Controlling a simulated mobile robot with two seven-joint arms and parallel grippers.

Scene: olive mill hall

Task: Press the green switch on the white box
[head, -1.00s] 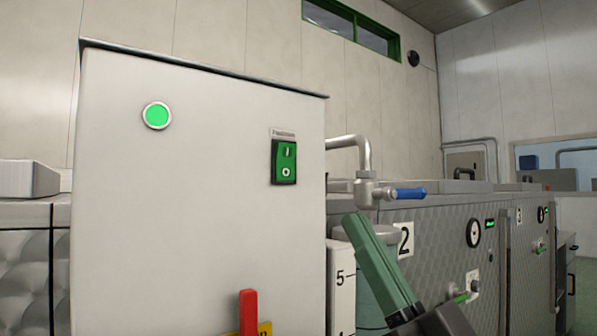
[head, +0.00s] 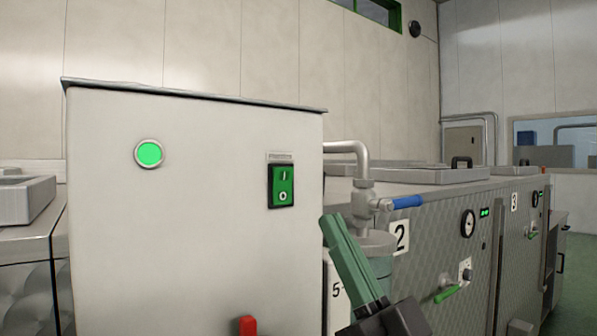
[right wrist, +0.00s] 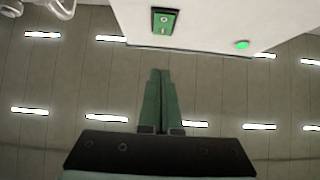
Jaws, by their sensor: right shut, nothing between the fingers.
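The white box (head: 200,240) fills the left middle of the head view. Its green switch (head: 281,186), marked I and O, sits near the upper right of the front face under a small label. A round lit green lamp (head: 149,153) is at the upper left of the same face. My right gripper (head: 332,222) is shut and empty, to the right of and below the switch, with no visible contact. In the right wrist view the shut fingers (right wrist: 160,74) point toward the box, and the switch (right wrist: 164,21) shows beyond their tips. My left gripper is out of view.
A bent pipe with a blue-handled valve (head: 405,202) rises just right of the box. A red lever (head: 248,326) sticks out low on the box front. Steel machines numbered 2 and 3 (head: 440,240) stand along the right. A steel unit (head: 25,200) stands left.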

